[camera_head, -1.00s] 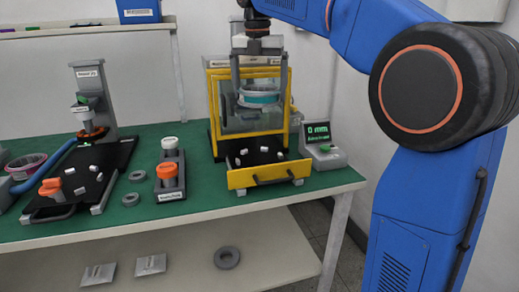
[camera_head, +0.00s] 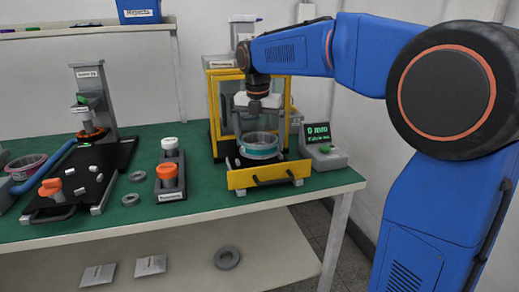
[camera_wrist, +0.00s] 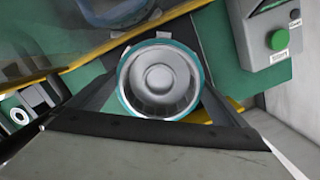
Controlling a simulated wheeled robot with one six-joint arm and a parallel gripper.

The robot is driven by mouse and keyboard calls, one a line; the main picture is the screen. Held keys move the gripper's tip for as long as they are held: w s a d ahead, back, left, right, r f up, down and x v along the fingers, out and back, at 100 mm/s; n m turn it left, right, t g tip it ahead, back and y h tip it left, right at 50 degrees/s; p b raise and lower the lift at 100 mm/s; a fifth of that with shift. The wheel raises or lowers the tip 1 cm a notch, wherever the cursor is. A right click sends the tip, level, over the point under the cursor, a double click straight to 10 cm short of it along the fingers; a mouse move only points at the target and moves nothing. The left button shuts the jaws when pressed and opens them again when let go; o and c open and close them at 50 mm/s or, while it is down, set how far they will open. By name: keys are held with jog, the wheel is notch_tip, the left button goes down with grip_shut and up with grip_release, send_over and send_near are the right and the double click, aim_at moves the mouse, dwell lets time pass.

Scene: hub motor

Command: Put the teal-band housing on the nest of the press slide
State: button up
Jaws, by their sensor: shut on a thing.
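The teal-band housing (camera_head: 260,147) is a round grey ring-shaped part with a teal band. It sits low over the black press slide (camera_head: 236,161), behind the slide's yellow front bar. My gripper (camera_head: 260,130) is shut on the housing from above. In the wrist view the housing (camera_wrist: 160,80) shows its open top between the two fingers, with a round grey boss inside. The housing hides the nest and most of the slide's pegs. I cannot tell whether the housing touches the nest.
The yellow press frame (camera_head: 215,110) stands just behind. A display box with a green button (camera_head: 325,150) is close on the right. A stand with orange and white caps (camera_head: 170,175) is on the left, and another fixture (camera_head: 95,110) is farther left. Green tabletop lies between them.

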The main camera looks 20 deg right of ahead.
jog(key=shift+f, duration=1.65)
jog(key=shift+f, duration=0.1)
jog(key=o, duration=1.1)
notch_tip(320, 180, up, 12)
jog(key=s, duration=0.1)
jog(key=shift+s+a, duration=0.15)
jog(key=shift+a, duration=0.2)
jog(key=s+d+f+m+t, duration=0.1)
jog(key=s+d+f+m, duration=0.1)
jog(key=s+f+m, duration=0.6)
jog(key=s+d+f+m+t, duration=0.1)
jog(key=s+d+f+m, duration=0.2)
jog(key=s+f+m, duration=0.4)
jog(key=s+d+f+m+t, duration=0.1)
jog(key=s+d+f+m, duration=0.1)
jog(key=s+f+m, duration=0.6)
jog(key=s+m, duration=0.6)
jog(key=s, duration=0.3)
jog(key=shift+d+f+t+y, duration=0.3)
jog(key=shift+d+f+y, duration=0.05)
jog(key=shift+y, duration=0.05)
jog(key=shift+s, duration=0.1)
